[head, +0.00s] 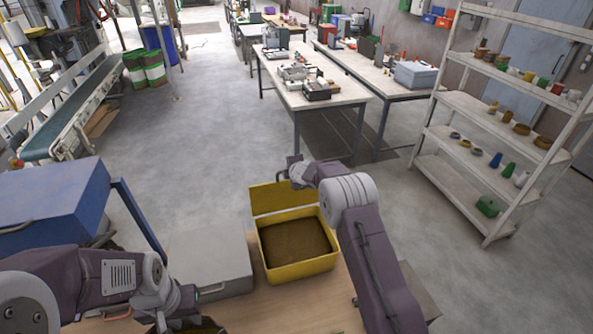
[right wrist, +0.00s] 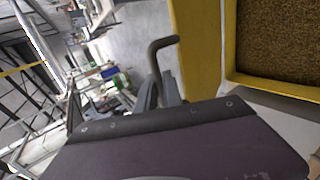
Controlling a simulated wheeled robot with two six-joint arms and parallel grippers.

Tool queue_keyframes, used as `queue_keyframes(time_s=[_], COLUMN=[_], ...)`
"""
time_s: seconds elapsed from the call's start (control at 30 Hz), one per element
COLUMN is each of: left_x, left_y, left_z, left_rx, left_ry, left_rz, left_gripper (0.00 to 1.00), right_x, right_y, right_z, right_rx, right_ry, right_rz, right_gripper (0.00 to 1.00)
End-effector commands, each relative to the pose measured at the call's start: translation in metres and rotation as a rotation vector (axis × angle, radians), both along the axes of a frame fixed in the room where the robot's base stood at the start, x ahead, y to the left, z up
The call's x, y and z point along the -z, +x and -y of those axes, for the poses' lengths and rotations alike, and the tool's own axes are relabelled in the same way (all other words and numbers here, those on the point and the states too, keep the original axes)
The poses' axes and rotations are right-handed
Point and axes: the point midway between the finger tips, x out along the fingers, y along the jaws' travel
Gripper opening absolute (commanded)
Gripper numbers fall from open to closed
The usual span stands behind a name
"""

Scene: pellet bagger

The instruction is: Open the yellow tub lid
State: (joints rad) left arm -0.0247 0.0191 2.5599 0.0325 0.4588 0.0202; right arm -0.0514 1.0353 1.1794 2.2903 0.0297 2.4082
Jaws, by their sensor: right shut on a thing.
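The yellow tub (head: 298,268) stands on the wooden table and is full of brown granular stuff. Its yellow lid (head: 275,199) is raised along the far side, standing up and clear of the opening. In the right wrist view the lid (right wrist: 195,40) is a yellow strip beside the tub's rim (right wrist: 231,60). My right gripper (right wrist: 172,92) is at the lid, shut on a dark bent handle (right wrist: 157,55); its fingertips are mostly hidden by its own body. My left gripper (head: 192,298) is low by the grey box, and its fingers are not clear.
A grey box (head: 210,262) stands close left of the tub. A blue bin (head: 55,205) is farther left. Bare table (head: 290,312) lies in front of the tub. Beyond are open floor, workbenches (head: 335,92) and a white shelf rack (head: 470,105) at right.

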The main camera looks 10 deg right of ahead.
Motion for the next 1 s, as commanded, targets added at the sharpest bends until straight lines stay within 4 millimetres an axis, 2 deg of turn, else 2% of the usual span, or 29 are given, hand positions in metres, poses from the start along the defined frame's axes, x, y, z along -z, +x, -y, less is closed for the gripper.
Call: queue_keyframes(time_s=[0.47,0.5,0.57,0.87,1.0], left_x=[-0.0023,-0.0023,-0.0023,-0.0019,0.0068], left_y=[0.0000,0.0000,0.0000,0.0000,0.0000], left_z=[0.0000,0.0001,0.0001,0.0001,0.0000], left_rx=[0.000,0.000,0.000,0.000,0.000], left_ry=[0.000,0.000,0.000,0.000,0.000], left_rz=[0.000,0.000,0.000,0.000,0.000], left_gripper=[0.30,0.30,0.30,0.30,0.30], right_x=[0.0010,0.0010,0.0007,-0.0001,-0.0023], right_y=[0.0011,0.0011,0.0011,0.0012,-0.0028], right_z=[-0.0009,-0.0009,-0.0010,-0.0014,-0.0011], right_rx=[0.001,0.001,0.001,0.001,0.001], right_ry=[-0.002,-0.002,-0.002,-0.001,0.000], right_rz=[-0.003,-0.003,-0.003,-0.001,0.001], right_gripper=[0.00,0.16,0.32,0.32,0.32])
